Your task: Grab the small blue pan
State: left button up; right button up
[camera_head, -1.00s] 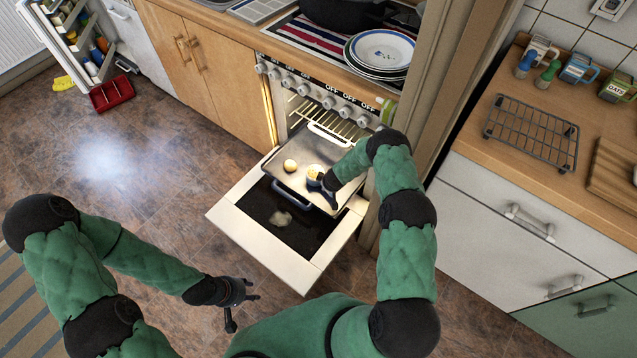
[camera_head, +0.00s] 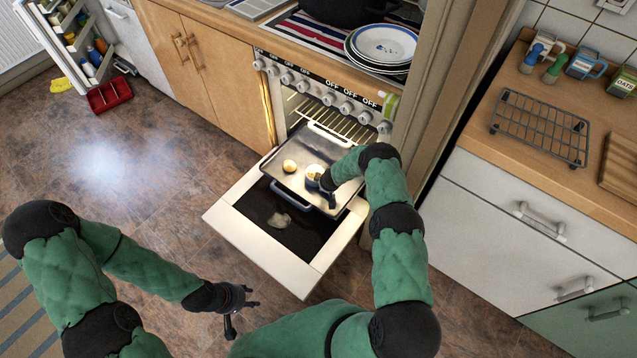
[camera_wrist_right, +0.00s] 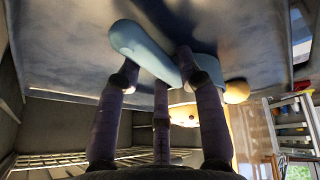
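My left gripper (camera_head: 243,306) is open and empty above the floor, left of my body.
A round yellowish item (camera_head: 289,166) lies on the tray, left of the pan. The open oven door (camera_head: 262,252) has a pale blob (camera_head: 279,220) on its dark glass. Oven rack bars (camera_head: 340,122) are behind the tray.

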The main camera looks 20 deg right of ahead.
grip_shut()
jog(key=shift+r, duration=0.1)
jog(key=shift+r+p, duration=0.3)
jog(key=shift+r, duration=0.3)
notch_tip(320, 180, up, 2)
jog(key=shift+w+r+p, duration=0.1)
jog(key=shift+r+p, duration=0.05)
jog(key=shift+p, duration=0.4)
jog(key=w+a+r+p, duration=0.2)
jog(key=a+r+p, duration=0.1)
jog(key=a, duration=0.3)
jog(key=w+a+r+p, duration=0.2)
jog(key=w+a+r, duration=0.1)
jog(key=a+r, duration=0.3)
jog(key=shift+a+r+p, duration=0.2)
jog(key=shift+a+p, duration=0.2)
jog(key=shift+a, duration=0.15)
